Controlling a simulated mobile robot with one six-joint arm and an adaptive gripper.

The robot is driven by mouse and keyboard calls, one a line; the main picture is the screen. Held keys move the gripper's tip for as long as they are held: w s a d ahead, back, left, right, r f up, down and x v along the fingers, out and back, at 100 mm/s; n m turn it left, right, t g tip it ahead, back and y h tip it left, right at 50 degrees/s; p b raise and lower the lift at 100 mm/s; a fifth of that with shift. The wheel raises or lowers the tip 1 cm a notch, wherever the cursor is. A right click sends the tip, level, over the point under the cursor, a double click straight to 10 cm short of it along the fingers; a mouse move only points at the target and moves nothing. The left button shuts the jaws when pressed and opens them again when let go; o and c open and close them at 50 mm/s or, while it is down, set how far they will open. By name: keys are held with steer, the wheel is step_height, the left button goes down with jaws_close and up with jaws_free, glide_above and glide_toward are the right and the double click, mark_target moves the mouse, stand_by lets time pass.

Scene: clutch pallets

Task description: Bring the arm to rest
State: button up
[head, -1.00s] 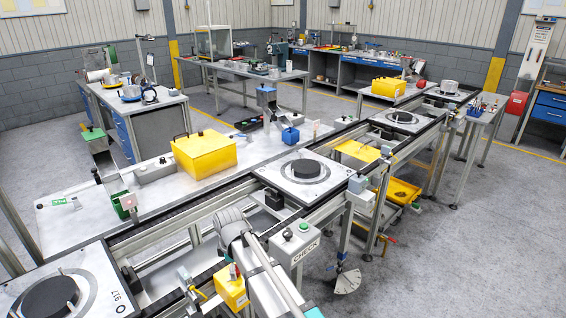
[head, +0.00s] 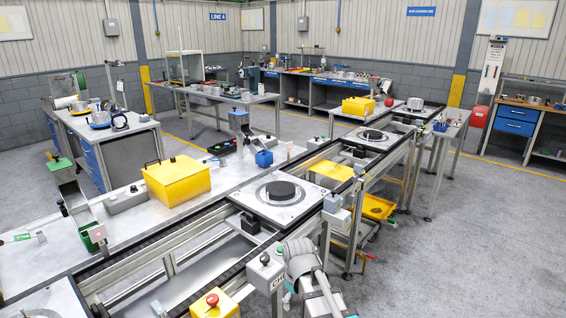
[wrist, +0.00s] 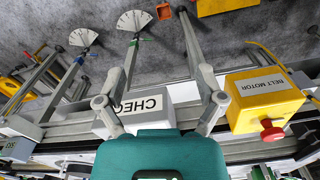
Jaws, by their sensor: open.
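My arm (head: 306,268) shows at the bottom of the head view, in front of the conveyor line, its grey joint partly covering the check box (head: 266,270). In the wrist view my gripper (wrist: 160,72) has its two grey fingers spread wide with nothing between them, beyond its teal body (wrist: 160,155). The white check box (wrist: 150,105) lies behind the fingers in that view. The yellow belt motor box (wrist: 262,98) with a red button is to their right. I cannot tell how far the fingers are from either box. The fingers are not clearly seen in the head view.
The conveyor bears a pallet (head: 312,203) with a dark disc (head: 280,190), and another dark disc (head: 372,134) farther along. A yellow bin (head: 178,182) stands on the bench beside it. The belt motor box (head: 215,303) is at the bottom edge. Open floor (head: 470,240) lies to the right.

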steer(key=s+d+m, duration=0.5)
steer(key=d+m, duration=0.2)
steer(key=d, duration=0.6)
steer(key=shift+s, duration=0.2)
steer(key=c, duration=0.4)
steer(key=shift+c, duration=0.2)
